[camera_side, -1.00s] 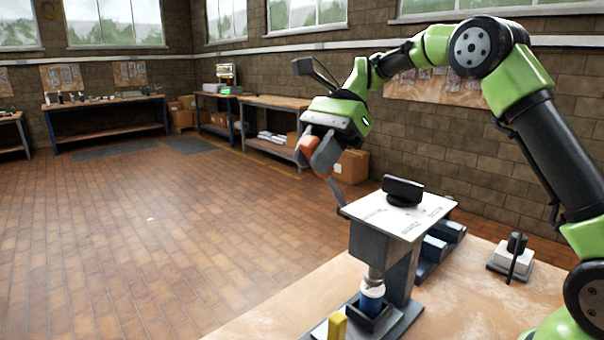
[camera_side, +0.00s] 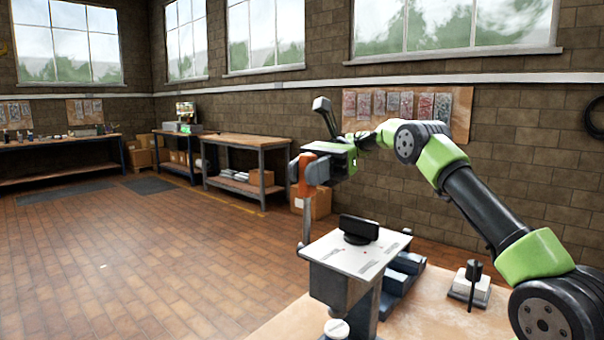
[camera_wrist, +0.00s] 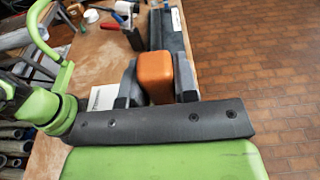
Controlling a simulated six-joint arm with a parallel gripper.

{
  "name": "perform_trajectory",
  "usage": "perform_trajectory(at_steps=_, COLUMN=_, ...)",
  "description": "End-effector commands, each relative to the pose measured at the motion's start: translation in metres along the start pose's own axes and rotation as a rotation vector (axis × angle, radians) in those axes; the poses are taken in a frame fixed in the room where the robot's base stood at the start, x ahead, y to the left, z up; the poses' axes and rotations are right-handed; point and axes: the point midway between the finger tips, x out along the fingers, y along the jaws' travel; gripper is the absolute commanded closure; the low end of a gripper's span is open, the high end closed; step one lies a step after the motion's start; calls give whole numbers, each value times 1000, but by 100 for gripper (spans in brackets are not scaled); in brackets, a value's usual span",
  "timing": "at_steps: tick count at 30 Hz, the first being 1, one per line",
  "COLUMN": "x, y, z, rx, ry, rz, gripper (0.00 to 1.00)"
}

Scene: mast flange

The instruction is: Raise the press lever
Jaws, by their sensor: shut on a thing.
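The press stands on the wooden bench, with a white top plate (camera_side: 340,262) and a grey column (camera_side: 366,305). Its lever has a grey shaft (camera_side: 306,229) at the plate's left edge. The shaft stands close to vertical, with the orange handle (camera_side: 305,178) at its upper end, above the plate. My gripper (camera_side: 308,172) is shut on the orange handle. In the wrist view the handle (camera_wrist: 155,72) sits between the two dark fingers (camera_wrist: 156,82). The lower part of the press is cut off by the side view's bottom edge.
A black block (camera_side: 359,229) sits on the press top. Blue blocks (camera_side: 399,276) lie behind the column. A small white box with a black stick (camera_side: 468,284) stands on the bench (camera_side: 430,318) at right. Open floor lies left of the bench.

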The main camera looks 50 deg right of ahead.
Motion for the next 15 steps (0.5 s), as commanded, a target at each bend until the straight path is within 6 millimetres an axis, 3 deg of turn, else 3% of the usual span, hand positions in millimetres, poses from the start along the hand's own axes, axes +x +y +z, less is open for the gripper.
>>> perform_trajectory(at_steps=14, x=-2, y=0, z=-1, rx=-1, ry=-10, rz=0, gripper=100)
perform_trajectory(at_steps=15, x=-2, y=0, z=-1, rx=-1, ry=-10, rz=0, gripper=68)
